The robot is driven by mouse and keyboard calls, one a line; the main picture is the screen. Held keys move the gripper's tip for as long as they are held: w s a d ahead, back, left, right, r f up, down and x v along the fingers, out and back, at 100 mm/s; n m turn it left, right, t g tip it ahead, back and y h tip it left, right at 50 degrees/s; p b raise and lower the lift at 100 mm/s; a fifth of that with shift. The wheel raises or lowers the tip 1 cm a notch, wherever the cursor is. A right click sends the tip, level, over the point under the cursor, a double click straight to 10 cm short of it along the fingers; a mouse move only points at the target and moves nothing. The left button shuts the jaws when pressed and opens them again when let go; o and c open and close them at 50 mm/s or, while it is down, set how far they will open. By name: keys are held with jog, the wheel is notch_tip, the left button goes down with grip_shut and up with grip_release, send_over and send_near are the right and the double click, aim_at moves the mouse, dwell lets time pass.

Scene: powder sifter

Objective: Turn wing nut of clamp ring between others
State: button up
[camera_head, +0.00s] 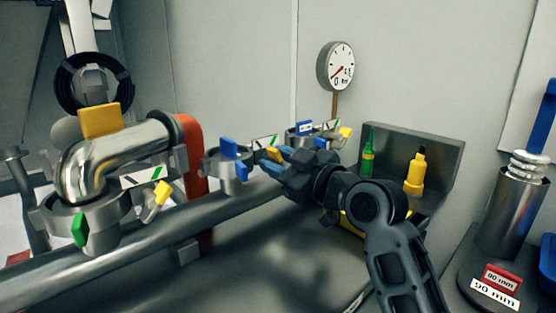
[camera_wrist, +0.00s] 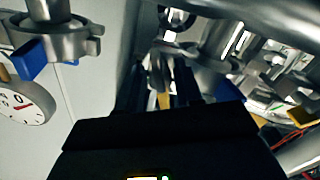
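The middle clamp ring (camera_head: 230,172) stands between a left clamp ring (camera_head: 88,215) and a right clamp ring (camera_head: 305,138). It has a blue part (camera_head: 234,150) on its left and a yellow wing nut (camera_head: 273,154) on its right. My gripper (camera_head: 268,166) reaches in from the right, its fingertips at this yellow wing nut. In the wrist view, yellow (camera_wrist: 164,101) shows between the two dark fingers (camera_wrist: 163,88). Whether the fingers press on it cannot be told. The left ring carries a green part (camera_head: 79,229) and a yellow wing nut (camera_head: 162,193).
A round gauge (camera_head: 342,66) stands behind my arm. A grey holder (camera_head: 440,148) with a green bottle (camera_head: 368,153) and a yellow bottle (camera_head: 414,174) is to the right. A metal cylinder (camera_head: 510,212) stands at far right. A thick pipe (camera_head: 50,280) crosses the front left.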

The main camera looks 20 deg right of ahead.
grip_shut()
dwell(0.3)
jog(key=shift+m, duration=0.3)
jog(key=m+p, duration=0.2)
jog(key=shift+r+m, duration=0.1)
jog(key=shift+m, duration=0.2)
jog(key=m+p, duration=0.2)
jog(key=m, duration=0.1)
jog(key=shift+m, duration=0.3)
jog(key=m+p, duration=0.2)
jog(key=m, duration=0.1)
jog(key=shift+m+p, duration=1)
jog(key=shift+m, duration=0.7)
